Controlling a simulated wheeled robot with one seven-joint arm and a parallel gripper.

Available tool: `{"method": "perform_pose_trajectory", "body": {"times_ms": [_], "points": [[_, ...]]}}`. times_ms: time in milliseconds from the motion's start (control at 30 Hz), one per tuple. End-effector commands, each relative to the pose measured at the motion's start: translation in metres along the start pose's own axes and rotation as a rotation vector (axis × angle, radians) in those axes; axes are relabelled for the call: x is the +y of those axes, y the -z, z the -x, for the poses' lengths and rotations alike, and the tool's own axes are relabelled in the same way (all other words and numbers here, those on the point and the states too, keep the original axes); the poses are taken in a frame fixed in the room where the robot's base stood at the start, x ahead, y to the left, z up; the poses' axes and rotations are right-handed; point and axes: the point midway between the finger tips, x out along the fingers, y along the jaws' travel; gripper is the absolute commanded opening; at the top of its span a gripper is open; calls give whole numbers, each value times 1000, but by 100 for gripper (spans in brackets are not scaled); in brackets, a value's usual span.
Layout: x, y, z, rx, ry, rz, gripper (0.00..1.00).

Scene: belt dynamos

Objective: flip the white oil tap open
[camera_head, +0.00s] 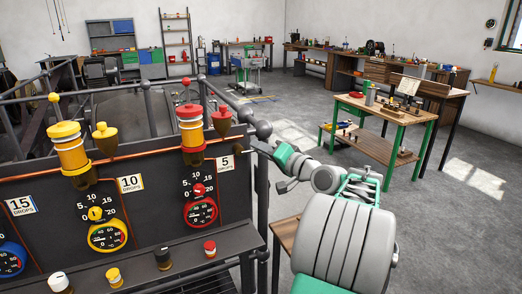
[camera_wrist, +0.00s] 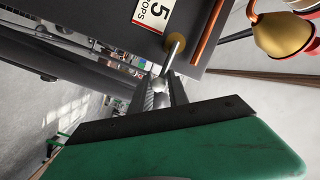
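The white oil tap shows in the wrist view as a thin metal lever (camera_wrist: 174,52) with a brass root at the dark panel and a pale rounded end. My gripper (camera_wrist: 161,82) has one dark finger on each side of that pale end, close against it, and looks shut on it. In the head view my gripper (camera_head: 257,146) reaches the right edge of the dark machine panel (camera_head: 150,190), beside the 5 DROPS plate (camera_head: 226,163). The tap itself is too small to make out there.
A brass oil cup (camera_wrist: 280,38) and a copper pipe (camera_wrist: 208,35) are close by in the wrist view. Yellow and red oilers (camera_head: 191,130), dials and pipes line the panel. A rail with ball joints (camera_head: 263,130) stands behind my gripper. Open floor lies right, before a green-legged bench (camera_head: 385,120).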

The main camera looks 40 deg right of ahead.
Motion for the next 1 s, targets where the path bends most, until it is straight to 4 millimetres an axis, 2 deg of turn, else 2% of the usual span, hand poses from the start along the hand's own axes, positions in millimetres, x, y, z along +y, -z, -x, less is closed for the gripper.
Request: {"method": "perform_pose_trajectory", "body": {"times_ms": [33,233,500,567,800,900,1000], "points": [[2,-2,0,-2,-2,-4,24],[1,-1,0,0,0,-3,39],[0,0,3,2,0,-2,39],[1,1,10,3,0,-3,39],[2,1,59,4,-2,-2,39],[2,0,73,3,-2,-4,39],[1,0,78,1,0,-3,39]]}}
